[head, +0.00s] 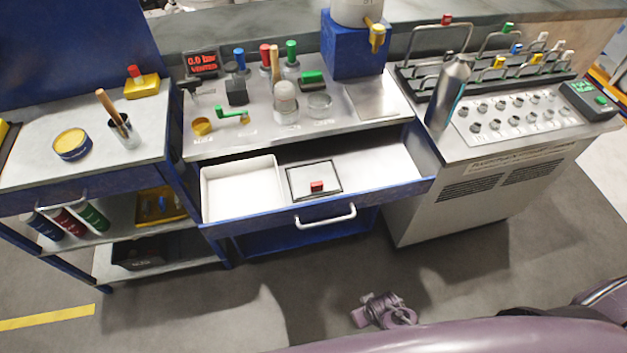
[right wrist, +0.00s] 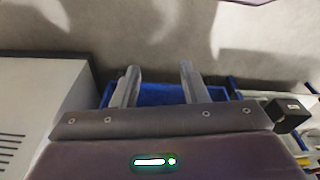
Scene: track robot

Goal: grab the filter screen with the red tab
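The filter screen (head: 305,176) is a flat, dark-framed square with a pale face. It lies in the open drawer, right of a white tray, with its red tab (head: 317,186) at the front edge. My right gripper shows in the right wrist view (right wrist: 160,68), open with nothing between its fingers. That view looks toward the lower part of the bench and the floor, and the screen is not seen there. A small purple part of mine shows low in the head view, but I cannot tell which arm it belongs to. My left gripper is not identifiable.
The pulled-out drawer (head: 265,226) has a white handle (head: 325,218) and holds the white tray (head: 241,158). The bench top above is crowded with tampers and tools. A steel bottle (head: 448,90) stands at right. A cart (head: 30,170) stands left.

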